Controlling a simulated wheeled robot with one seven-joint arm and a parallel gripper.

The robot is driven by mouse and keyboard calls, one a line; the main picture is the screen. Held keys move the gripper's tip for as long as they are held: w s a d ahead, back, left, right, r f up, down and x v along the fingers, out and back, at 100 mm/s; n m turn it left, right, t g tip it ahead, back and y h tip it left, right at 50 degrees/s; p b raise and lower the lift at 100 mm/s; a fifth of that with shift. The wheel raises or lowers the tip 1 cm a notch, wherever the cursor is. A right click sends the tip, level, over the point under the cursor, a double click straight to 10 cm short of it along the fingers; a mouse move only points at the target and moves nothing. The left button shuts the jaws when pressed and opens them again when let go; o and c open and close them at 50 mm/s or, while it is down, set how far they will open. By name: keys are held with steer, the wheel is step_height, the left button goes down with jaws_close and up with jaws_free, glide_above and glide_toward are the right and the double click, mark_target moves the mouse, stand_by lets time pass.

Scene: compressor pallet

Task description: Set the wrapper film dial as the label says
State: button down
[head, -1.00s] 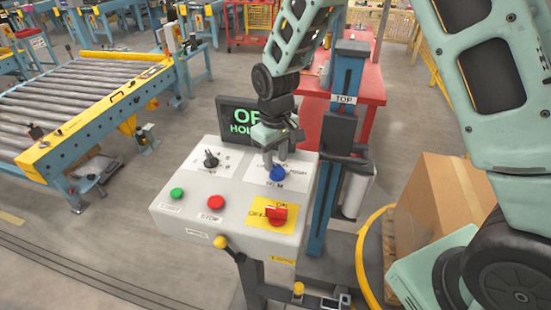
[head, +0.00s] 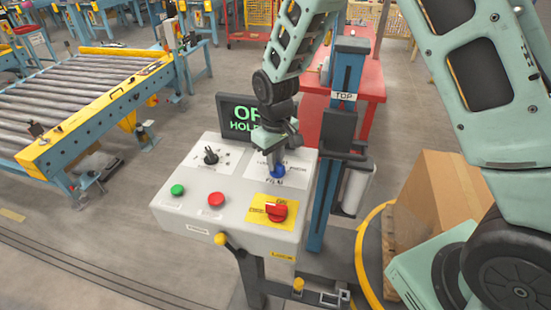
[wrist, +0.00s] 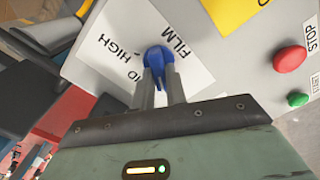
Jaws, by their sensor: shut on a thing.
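The control box (head: 170,214) has a sloped grey top. The film dial is a blue knob (head: 277,171) on a white plate at the box's upper right. In the wrist view the blue knob (wrist: 158,60) sits beside the word FILM, with HIGH readable to its left; another label is partly covered. My gripper (head: 275,160) points down onto the knob. In the wrist view my gripper (wrist: 163,85) has its two fingers shut on the blue knob, one on each side. The exact pointer setting is hard to read.
A black selector (head: 211,156), a green button (head: 177,190), a red button (head: 216,199) and a red switch (head: 276,211) on yellow share the box top. A screen (head: 239,116) stands behind. A blue mast (head: 340,130) rises close on the right, near a cardboard box (head: 450,195).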

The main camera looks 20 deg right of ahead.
steer(key=m, duration=0.6)
steer(key=shift+d, duration=0.2)
steer(key=m+p, duration=0.1)
steer(key=m, duration=0.4)
steer(key=shift+d+r, duration=0.1)
steer(key=shift+d, duration=0.05)
steer(key=shift+m, duration=0.4)
steer(key=c, duration=1.4)
jaws_free()
steer(key=shift+c, duration=0.2)
step_height(320, 180, up, 17)
steer(key=b, duration=0.2)
steer(key=shift+r+b, duration=0.15)
steer(key=shift+b, duration=0.25)
